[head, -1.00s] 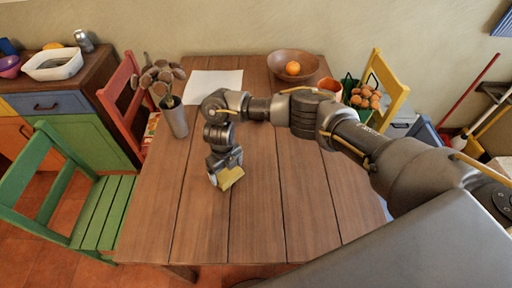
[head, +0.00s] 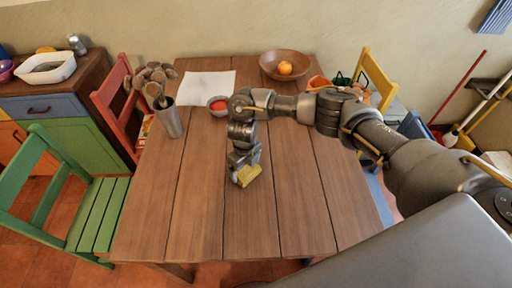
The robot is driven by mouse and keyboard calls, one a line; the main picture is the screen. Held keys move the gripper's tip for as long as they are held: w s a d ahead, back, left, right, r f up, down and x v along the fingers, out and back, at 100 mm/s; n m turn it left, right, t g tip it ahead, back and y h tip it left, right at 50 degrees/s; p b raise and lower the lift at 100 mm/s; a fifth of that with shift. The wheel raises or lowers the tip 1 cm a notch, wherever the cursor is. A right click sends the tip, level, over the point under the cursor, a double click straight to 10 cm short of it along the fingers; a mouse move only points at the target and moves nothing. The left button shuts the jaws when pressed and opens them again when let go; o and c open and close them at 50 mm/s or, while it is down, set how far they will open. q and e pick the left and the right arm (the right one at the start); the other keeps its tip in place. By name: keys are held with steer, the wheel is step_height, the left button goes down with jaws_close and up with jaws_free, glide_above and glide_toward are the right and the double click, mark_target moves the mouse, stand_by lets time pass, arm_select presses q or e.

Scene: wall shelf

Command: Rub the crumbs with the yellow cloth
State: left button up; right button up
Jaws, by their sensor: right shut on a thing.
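My right gripper (head: 242,172) reaches in from the right and points down at the middle of the wooden table (head: 205,215). It is shut on the yellow cloth (head: 249,176), which shows at its fingertips at or just above the tabletop. I cannot tell whether the cloth touches the wood. I cannot make out any crumbs on the table; the gripper and cloth hide part of it. My left gripper is not in view.
A metal vase of dried flowers (head: 168,119) stands at left, a wooden bowl with an orange (head: 287,66) at the back. The table's front is clear.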

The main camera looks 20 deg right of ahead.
mark_target(254, 168)
steer(key=shift+s+d, duration=0.25)
steer(key=shift+d, duration=0.5)
steer(key=shift+s+d, duration=0.2)
steer(key=shift+d, duration=0.55)
step_height(254, 168, up, 3)
steer(key=shift+f+p, duration=0.1)
steer(key=shift+p, duration=0.7)
steer(key=shift+a+r+p, duration=0.1)
steer(key=shift+r+p, duration=0.55)
steer(key=shift+r, duration=0.1)
steer(key=shift+r+p, duration=1.65)
steer(key=shift+r, duration=0.3)
